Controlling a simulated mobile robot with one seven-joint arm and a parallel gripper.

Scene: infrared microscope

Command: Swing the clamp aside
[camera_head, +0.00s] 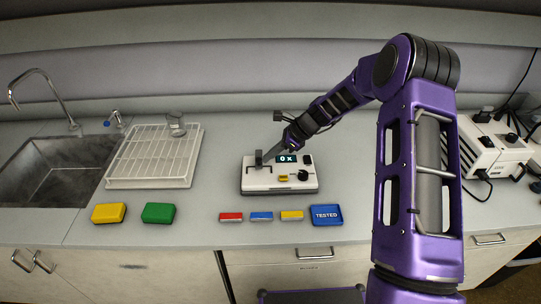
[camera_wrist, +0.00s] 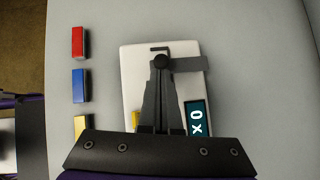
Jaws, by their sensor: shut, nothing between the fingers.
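The microscope is a low white box (camera_head: 280,186) on the bench, with a dark display reading "0 x" (camera_head: 287,158). It also shows in the wrist view (camera_wrist: 135,75). The clamp (camera_wrist: 188,64) is a flat grey bar with a round dark knob (camera_wrist: 163,63), lying across the box top and reaching past its edge on the right in the wrist view. In the head view the clamp (camera_head: 258,157) is a small dark upright shape. My gripper (camera_wrist: 161,72) is shut and empty, its tips at the knob; I cannot tell whether they touch. It comes down from the right in the head view (camera_head: 267,157).
Red (camera_head: 231,217), blue (camera_head: 262,216) and yellow (camera_head: 292,215) blocks lie before the box, beside a blue "TESTED" tray (camera_head: 327,215). A white rack (camera_head: 150,182) with a glass (camera_head: 176,124) and a sink (camera_head: 60,168) are left. White equipment (camera_head: 495,146) stands right.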

